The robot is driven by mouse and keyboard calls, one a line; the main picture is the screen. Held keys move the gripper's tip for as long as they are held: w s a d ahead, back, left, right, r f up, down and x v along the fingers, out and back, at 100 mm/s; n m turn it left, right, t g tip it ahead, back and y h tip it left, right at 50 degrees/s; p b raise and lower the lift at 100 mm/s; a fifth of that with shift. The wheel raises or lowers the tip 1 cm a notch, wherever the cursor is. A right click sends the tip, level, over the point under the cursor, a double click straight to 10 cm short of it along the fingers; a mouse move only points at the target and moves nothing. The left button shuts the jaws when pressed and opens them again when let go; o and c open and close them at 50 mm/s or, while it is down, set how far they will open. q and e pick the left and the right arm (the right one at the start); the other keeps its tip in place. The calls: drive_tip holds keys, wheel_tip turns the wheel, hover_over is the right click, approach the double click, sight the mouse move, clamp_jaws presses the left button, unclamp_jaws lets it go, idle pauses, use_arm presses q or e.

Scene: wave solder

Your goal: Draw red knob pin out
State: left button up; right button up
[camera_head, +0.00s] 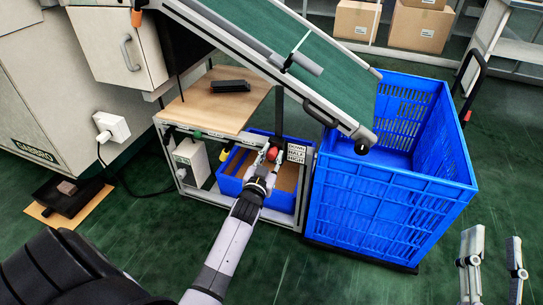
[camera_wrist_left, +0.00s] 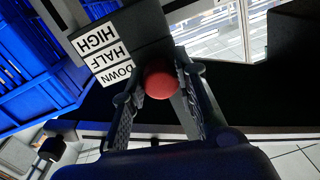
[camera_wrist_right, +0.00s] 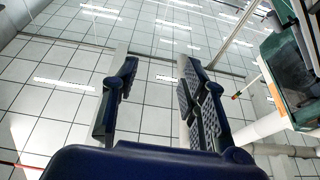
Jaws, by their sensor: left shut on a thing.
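The red knob (camera_head: 272,154) is a round ball by the post under the green conveyor. It also shows in the left wrist view (camera_wrist_left: 160,80), between the fingers of my left gripper (camera_wrist_left: 158,84). In the head view my left gripper (camera_head: 266,164) reaches in from below and is shut on the knob. The pin behind the knob is hidden. A white label reading DOWN, HALF, HIGH (camera_head: 296,153) sits just right of the knob. My right gripper (camera_head: 495,264) is open and empty at the lower right, far from the knob.
The sloping green conveyor (camera_head: 330,75) hangs above the knob. A large blue crate (camera_head: 385,215) stands close on the right. A wooden tabletop (camera_head: 205,105) with a dark object (camera_head: 231,86) is on the left. A low blue bin (camera_head: 281,200) sits below. Floor in front is clear.

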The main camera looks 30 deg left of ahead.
use_arm(q)
clamp_jaws()
drive_tip(key=shift+s, duration=0.1)
drive_tip(key=shift+p+v, duration=1.05)
drive_tip(key=shift+v, duration=0.15)
drive_tip(key=shift+s, duration=0.1)
drive_tip(key=o, duration=0.9)
unclamp_jaws()
use_arm(e)
wheel_tip(320, 180, down, 9)
drive_tip(key=d+g+h, duration=0.1)
drive_tip(key=g, duration=0.4)
drive_tip(key=shift+w+g+h, duration=0.2)
drive_tip(key=shift+g+h, duration=0.1)
drive_tip(key=shift+h, duration=0.1)
use_arm(q)
drive_tip(key=shift+o, duration=0.2)
use_arm(e)
drive_tip(key=shift+d+f, duration=0.1)
use_arm(q)
drive_tip(key=v, duration=1.2)
